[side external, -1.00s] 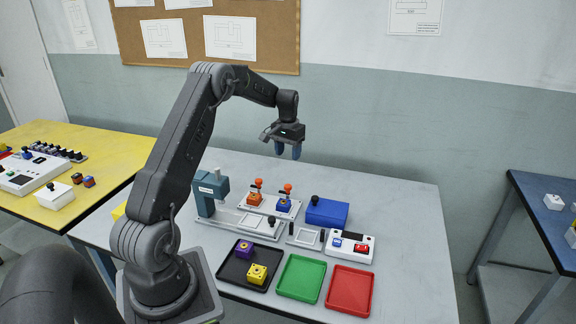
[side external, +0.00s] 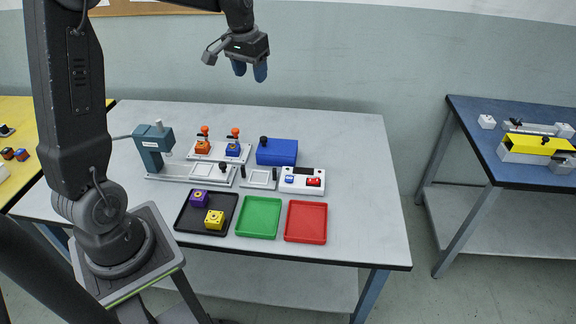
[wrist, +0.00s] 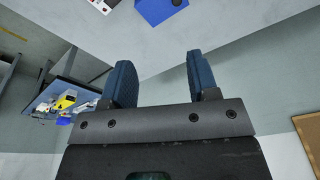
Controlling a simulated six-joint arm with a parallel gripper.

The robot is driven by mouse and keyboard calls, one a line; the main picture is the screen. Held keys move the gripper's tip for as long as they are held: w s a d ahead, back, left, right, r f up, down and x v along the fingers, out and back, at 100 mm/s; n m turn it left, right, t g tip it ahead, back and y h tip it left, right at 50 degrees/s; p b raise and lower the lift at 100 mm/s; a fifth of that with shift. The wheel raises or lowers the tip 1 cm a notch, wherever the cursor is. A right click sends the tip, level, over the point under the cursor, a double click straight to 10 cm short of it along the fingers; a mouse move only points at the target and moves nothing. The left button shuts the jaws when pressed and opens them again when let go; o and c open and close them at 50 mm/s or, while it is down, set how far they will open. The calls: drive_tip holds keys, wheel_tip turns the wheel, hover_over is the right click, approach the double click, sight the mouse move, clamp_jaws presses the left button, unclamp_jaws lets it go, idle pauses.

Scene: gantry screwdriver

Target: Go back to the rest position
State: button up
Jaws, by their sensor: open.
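My gripper (side external: 250,71) hangs in the air high above the back of the grey table, with its blue-padded fingers pointing down and nothing between them. In the wrist view the two fingers (wrist: 160,82) stand wide apart and empty. Below, on the table (side external: 345,150), are the teal screwdriver gantry (side external: 153,142) with its rail, and a stand holding an orange block (side external: 202,148) and a blue block (side external: 233,150). A black tray (side external: 181,223) holds a purple block (side external: 198,198) and a yellow block (side external: 214,220).
A green tray (side external: 258,218) and a red tray (side external: 306,222) are empty. A blue box (side external: 277,152) and a white button box (side external: 302,181) stand behind them. A blue table (side external: 490,150) is at the right, a yellow table (side external: 15,110) at the left. Air around my gripper is clear.

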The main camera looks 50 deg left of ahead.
drive_tip(key=s+d+r+m+t, duration=0.1)
drive_tip(key=s+d+r, duration=0.2)
drive_tip(key=s+d, duration=0.3)
drive_tip(key=s+d+r+m+t, duration=0.15)
drive_tip(key=s+d, duration=0.25)
drive_tip(key=d, duration=0.4)
drive_tip(key=s+d+f, duration=0.1)
drive_tip(key=s+d, duration=0.2)
drive_tip(key=s, duration=0.2)
drive_tip(key=s+d+f+m+t+h, duration=0.1)
drive_tip(key=s+d, duration=0.2)
drive_tip(key=s, duration=0.3)
drive_tip(key=shift+d, duration=0.4)
drive_tip(key=shift+m, duration=0.25)
drive_tip(key=shift+c, duration=0.2)
